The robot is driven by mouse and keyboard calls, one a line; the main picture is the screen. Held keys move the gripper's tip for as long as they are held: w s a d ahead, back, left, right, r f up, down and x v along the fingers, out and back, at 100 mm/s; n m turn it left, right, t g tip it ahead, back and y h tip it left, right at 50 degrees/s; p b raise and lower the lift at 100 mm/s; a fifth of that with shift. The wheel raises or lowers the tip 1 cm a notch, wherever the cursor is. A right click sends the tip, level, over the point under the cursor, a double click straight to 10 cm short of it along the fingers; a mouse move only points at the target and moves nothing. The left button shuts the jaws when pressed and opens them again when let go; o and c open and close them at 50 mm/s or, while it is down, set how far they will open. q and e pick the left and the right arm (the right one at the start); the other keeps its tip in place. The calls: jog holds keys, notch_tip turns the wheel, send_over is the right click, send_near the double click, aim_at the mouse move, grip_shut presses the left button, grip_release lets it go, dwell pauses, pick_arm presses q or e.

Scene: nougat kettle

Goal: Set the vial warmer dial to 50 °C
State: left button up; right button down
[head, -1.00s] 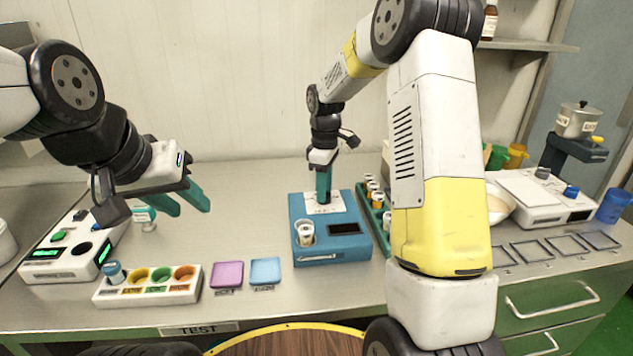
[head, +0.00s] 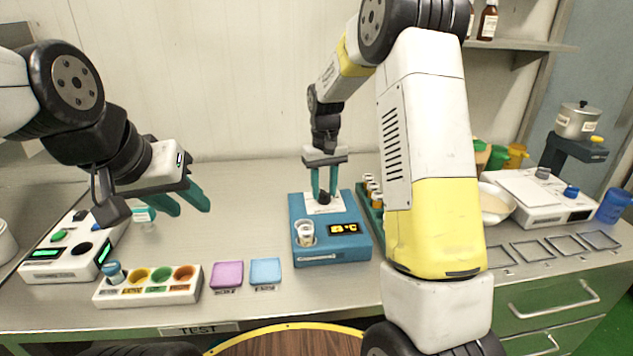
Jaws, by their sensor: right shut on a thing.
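The blue vial warmer (head: 317,259) stands on the middle of the steel bench. Its display (head: 344,229) is lit in orange and seems to read 23 °C, though the digits are small. A capped vial (head: 305,235) sits in its well at the front left. My left gripper (head: 192,206) is open and empty, raised above the left part of the bench.
A white rack with coloured wells (head: 150,293) and purple (head: 227,275) and blue (head: 265,271) trays lie left of the warmer. A green vial rack (head: 364,200) stands close to its right, partly behind my right arm. A white device (head: 60,262) is at far left.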

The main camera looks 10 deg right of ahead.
aim_at(324, 191)
jog(key=m, duration=0.6)
jog(key=shift+m, duration=0.3)
jog(key=shift+r, duration=0.1)
dwell(0.4)
jog(key=c, duration=0.9)
grip_release()
jog(key=shift+c, duration=0.2)
notch_tip(324, 191, up, 7)
jog(key=shift+f, duration=0.1)
jog(key=shift+r, duration=0.45)
